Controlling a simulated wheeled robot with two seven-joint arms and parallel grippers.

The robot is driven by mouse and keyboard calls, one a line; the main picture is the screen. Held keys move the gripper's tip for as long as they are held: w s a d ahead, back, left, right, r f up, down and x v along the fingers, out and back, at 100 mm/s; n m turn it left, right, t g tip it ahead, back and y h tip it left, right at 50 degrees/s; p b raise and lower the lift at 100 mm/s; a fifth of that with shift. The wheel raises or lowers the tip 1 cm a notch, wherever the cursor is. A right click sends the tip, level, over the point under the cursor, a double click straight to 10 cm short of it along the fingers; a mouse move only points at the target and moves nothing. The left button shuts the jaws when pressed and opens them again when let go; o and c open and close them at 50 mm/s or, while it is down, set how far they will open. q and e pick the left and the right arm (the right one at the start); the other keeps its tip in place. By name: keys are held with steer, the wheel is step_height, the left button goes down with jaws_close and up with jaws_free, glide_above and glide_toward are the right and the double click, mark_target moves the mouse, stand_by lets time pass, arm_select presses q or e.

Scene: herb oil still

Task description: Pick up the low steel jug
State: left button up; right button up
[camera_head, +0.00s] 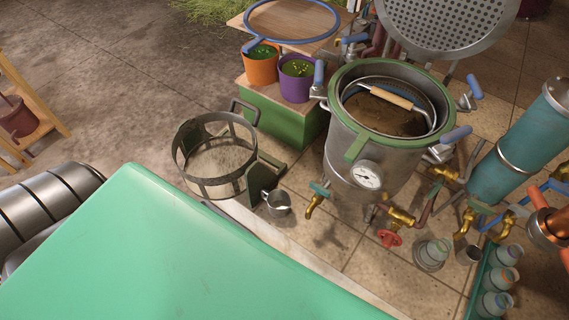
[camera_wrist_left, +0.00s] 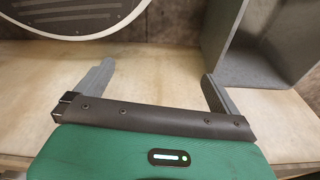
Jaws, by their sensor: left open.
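The low steel jug (camera_head: 279,203) stands upright on the tiled floor in the head view. It is a small grey vessel with a handle on its left side, below the open metal ring frame and left of the still pot. My left gripper (camera_wrist_left: 158,75) shows in the left wrist view with its two grey fingers wide apart and nothing between them. Beneath it is a pale flat surface; the jug does not show there. Neither gripper shows in the head view, so the distance to the jug cannot be told.
The still pot (camera_head: 355,151) with brass taps stands right of the jug. The metal ring frame (camera_head: 182,164) is just above-left of it. Orange (camera_head: 260,70) and purple (camera_head: 294,88) pots stand on a green-sided stand. Glass jars (camera_head: 495,279) stand lower right. A grey box (camera_wrist_left: 262,62) is near my left gripper.

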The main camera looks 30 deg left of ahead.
arm_select(q)
steer(key=w+d+r+m+t+b, duration=0.15)
steer(key=w+r, duration=0.25)
steer(key=r, duration=0.6)
steer(key=w+d+r+m+b, duration=0.1)
steer(key=w+r+m+b, duration=0.2)
steer(key=r, duration=0.6)
steer(key=w+d+r+m, duration=0.1)
steer(key=w+r+m, duration=0.1)
steer(key=w+r, duration=0.6)
steer(key=m+y, duration=0.3)
steer(key=m, duration=1.6)
glide_toward(279, 200)
steer(key=x, duration=0.6)
steer(key=shift+s+a, duration=0.15)
steer(key=shift+s, duration=0.05)
steer(key=shift+w+x, duration=0.15)
steer(key=shift+x, duration=0.85)
steer(key=shift+w+x, duration=0.1)
steer(key=shift+x, duration=0.9)
steer(key=shift+w+a+f, duration=0.1)
steer(key=shift+w+f, duration=0.1)
steer(key=shift+f, duration=0.35)
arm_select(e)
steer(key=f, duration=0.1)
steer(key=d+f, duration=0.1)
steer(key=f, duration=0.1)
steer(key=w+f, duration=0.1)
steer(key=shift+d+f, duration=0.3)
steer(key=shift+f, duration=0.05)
